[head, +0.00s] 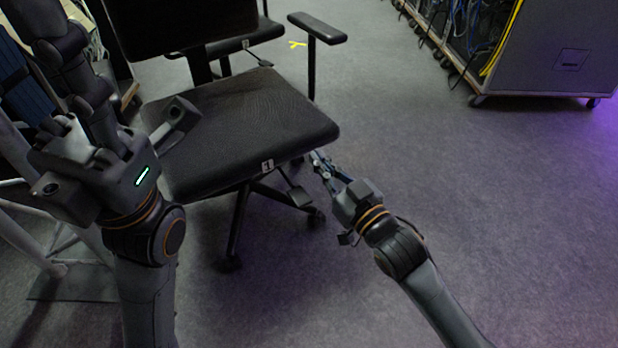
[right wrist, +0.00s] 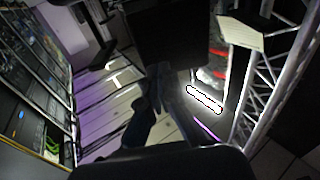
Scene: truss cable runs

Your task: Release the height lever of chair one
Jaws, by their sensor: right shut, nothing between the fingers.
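A dark lever paddle (head: 299,195) shows below the seat, right of the tag. My right gripper (head: 318,160) is shut and empty beside the seat's front right corner, up and right of the paddle; I see no clear contact. In the right wrist view its dark fingers (right wrist: 158,88) point up the picture. My left gripper (head: 82,130) is at the left of the seat; its fingers are hard to make out and their opening cannot be told.
A chair armrest (head: 318,28) rises at the seat's far right. A wheeled rack with cables (head: 530,50) stands at the back right. Pale truss tubes (head: 75,250) are at the left. The floor on the right is clear.

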